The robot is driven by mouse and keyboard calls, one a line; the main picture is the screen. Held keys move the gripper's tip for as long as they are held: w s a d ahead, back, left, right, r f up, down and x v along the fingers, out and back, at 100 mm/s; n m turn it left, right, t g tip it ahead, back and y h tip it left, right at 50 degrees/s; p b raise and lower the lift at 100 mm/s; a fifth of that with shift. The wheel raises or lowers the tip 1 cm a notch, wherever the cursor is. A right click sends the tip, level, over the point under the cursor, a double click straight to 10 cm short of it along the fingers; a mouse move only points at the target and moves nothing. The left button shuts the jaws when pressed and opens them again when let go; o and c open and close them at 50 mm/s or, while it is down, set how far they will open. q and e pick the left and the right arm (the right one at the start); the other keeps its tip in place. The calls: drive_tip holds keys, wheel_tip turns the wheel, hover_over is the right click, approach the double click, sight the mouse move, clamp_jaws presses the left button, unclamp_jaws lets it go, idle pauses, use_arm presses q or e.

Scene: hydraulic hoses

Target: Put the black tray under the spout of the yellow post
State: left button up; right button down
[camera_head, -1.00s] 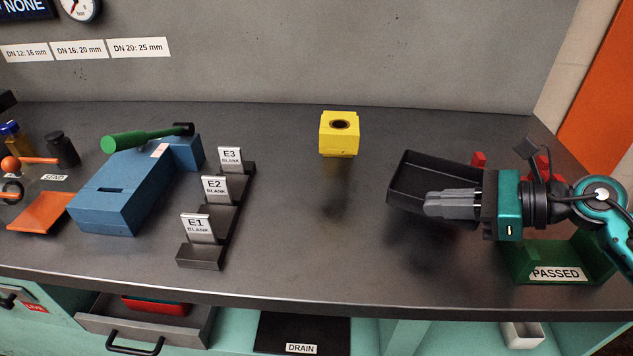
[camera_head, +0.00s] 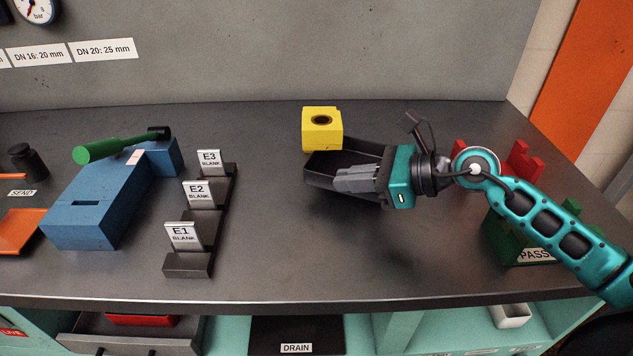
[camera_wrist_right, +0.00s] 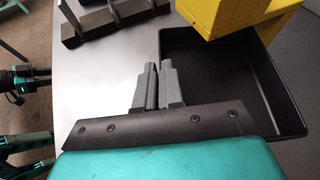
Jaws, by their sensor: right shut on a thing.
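The yellow post (camera_head: 322,129) stands toward the back of the bench, with a dark round opening on top. The black tray (camera_head: 318,178) is just in front of and partly below it in the head view. In the right wrist view the tray (camera_wrist_right: 282,104) lies beside the fingers, with the yellow post (camera_wrist_right: 232,16) over its far edge. My right gripper (camera_head: 340,180) is shut on the tray's near wall. Whether the tray touches the bench is hard to tell. The spout itself is not clearly visible.
A blue block (camera_head: 100,205) with a green-handled tool (camera_head: 120,146) stands at left. The stepped E1, E2, E3 rack (camera_head: 188,264) is left of the tray. A green PASSED bin (camera_head: 510,240) and red pieces (camera_head: 522,160) are at right. The bench front is clear.

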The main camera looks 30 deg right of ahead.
sight(312, 185)
drive_tip(key=w+a, duration=0.4)
drive_tip(key=shift+w+p, duration=0.3)
drive_tip(key=shift+p, duration=0.1)
drive_tip(key=shift+a+f+b, duration=0.1)
drive_tip(key=shift+f+b, duration=0.3)
drive_tip(key=shift+f, duration=1.45)
drive_tip(key=c, duration=1.7)
unclamp_jaws()
drive_tip(key=shift+f, duration=0.15)
drive_tip(key=o, duration=0.4)
drive_tip(key=shift+r, duration=0.4)
drive_tip(key=v, duration=1.2)
drive_tip(key=shift+f, duration=0.1)
